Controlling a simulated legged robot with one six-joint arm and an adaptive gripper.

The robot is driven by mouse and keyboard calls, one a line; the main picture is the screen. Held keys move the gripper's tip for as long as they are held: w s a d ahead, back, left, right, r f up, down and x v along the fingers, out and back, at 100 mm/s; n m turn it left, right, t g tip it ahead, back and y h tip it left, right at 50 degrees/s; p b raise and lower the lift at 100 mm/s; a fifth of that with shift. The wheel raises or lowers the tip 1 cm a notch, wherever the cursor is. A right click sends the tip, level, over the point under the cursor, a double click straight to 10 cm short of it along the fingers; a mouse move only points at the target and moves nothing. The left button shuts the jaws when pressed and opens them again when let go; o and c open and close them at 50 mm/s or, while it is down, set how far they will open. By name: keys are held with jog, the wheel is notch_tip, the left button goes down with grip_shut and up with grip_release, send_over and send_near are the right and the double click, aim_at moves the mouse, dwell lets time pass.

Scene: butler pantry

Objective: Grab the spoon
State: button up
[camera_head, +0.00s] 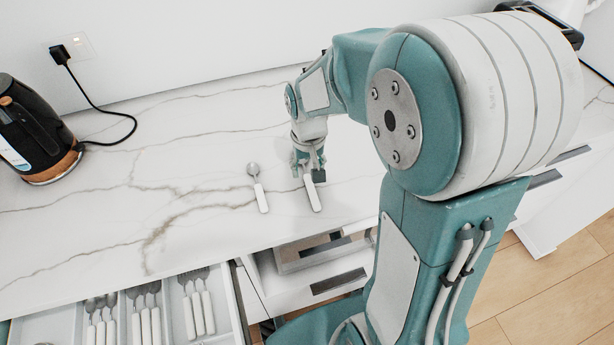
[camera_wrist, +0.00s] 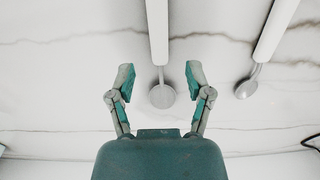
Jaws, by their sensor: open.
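Two spoons with white handles and metal bowls lie on the white marble counter. In the head view one spoon (camera_head: 257,188) lies to the left, clear of my gripper. The other spoon (camera_head: 312,193) lies with its handle toward the counter's front edge and its bowl end by my gripper (camera_head: 308,172), which partly hides it. In the wrist view my gripper (camera_wrist: 160,84) is open, its two fingers on either side of this spoon's bowl (camera_wrist: 162,96). No contact shows. The first spoon's bowl (camera_wrist: 246,88) lies to the right, outside the fingers.
A black kettle (camera_head: 32,130) stands at the left, its cord running to a wall socket (camera_head: 72,48). An open drawer at the lower left holds several forks (camera_head: 197,305) and other white-handled cutlery (camera_head: 145,315). Another drawer (camera_head: 325,252) is open below the counter. The counter (camera_head: 180,135) around the spoons is clear.

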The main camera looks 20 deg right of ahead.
aim_at(308, 178)
jog(key=shift+f, duration=1.5)
grip_shut()
jog(key=shift+w+r, duration=0.1)
jog(key=shift+r, duration=0.35)
notch_tip(308, 178, up, 2)
jog(key=shift+r, duration=0.25)
jog(key=s+a+r, duration=0.2)
jog(key=s+r, duration=0.2)
jog(key=s, duration=0.2)
jog(key=s+a+r, duration=0.3)
jog(key=s+r, duration=0.2)
jog(key=s, duration=0.2)
jog(key=shift+a+r, duration=0.3)
